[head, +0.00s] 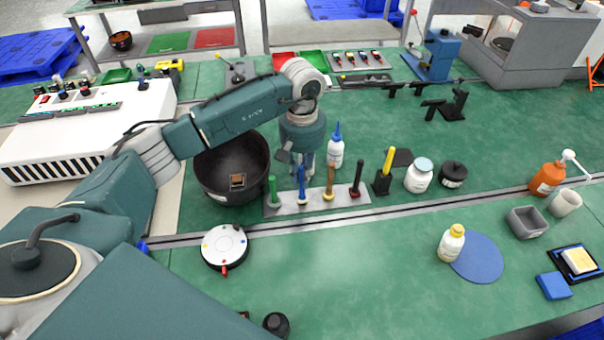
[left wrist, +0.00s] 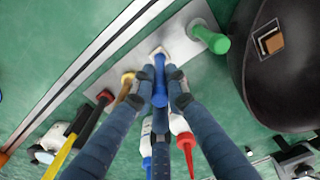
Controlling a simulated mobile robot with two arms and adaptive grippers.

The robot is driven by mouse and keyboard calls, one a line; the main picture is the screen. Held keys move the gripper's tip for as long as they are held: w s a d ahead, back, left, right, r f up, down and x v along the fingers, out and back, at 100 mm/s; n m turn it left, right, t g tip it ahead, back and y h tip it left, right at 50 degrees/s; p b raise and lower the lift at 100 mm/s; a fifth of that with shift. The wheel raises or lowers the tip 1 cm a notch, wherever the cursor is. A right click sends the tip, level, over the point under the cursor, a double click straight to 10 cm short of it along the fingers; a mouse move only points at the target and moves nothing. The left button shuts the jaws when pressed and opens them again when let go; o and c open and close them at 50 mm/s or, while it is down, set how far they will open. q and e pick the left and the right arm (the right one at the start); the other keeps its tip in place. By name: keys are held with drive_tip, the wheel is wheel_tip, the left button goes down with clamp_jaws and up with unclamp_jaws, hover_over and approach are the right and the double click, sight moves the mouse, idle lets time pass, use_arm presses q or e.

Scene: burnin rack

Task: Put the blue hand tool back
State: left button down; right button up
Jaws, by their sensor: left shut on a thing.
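The blue hand tool (head: 302,186) is upright at the grey rack plate (head: 316,202), between the green-handled tool (head: 273,188) and the yellow-brown one (head: 329,182). My left gripper (head: 303,165) points down from above and is shut on the blue tool. In the left wrist view the blue tool (left wrist: 160,82) is between the two fingertips (left wrist: 159,78), with the plate (left wrist: 182,38) behind it. I cannot tell whether its lower end is fully seated. A dark tool with a red end (head: 357,177) stands at the plate's right end. My right gripper is not in view.
A black bowl (head: 215,180) stands close left of the rack. A white bottle with a blue tip (head: 336,148) is just behind it. A yellow-handled tool in a black block (head: 384,172) and a white jar (head: 419,176) stand to the right.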

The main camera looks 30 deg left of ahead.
use_arm(q)
drive_tip(key=c, duration=1.7)
unclamp_jaws()
drive_tip(key=shift+f, duration=0.15)
drive_tip(key=shift+c, duration=0.2)
drive_tip(key=shift+r, duration=0.2)
drive_tip(key=shift+w+r, duration=0.1)
drive_tip(key=shift+r, duration=0.1)
wheel_tip(320, 180, up, 11)
drive_tip(key=b, duration=0.3)
drive_tip(key=shift+f, duration=0.15)
drive_tip(key=shift+r, duration=0.45)
drive_tip(key=shift+f, duration=0.1)
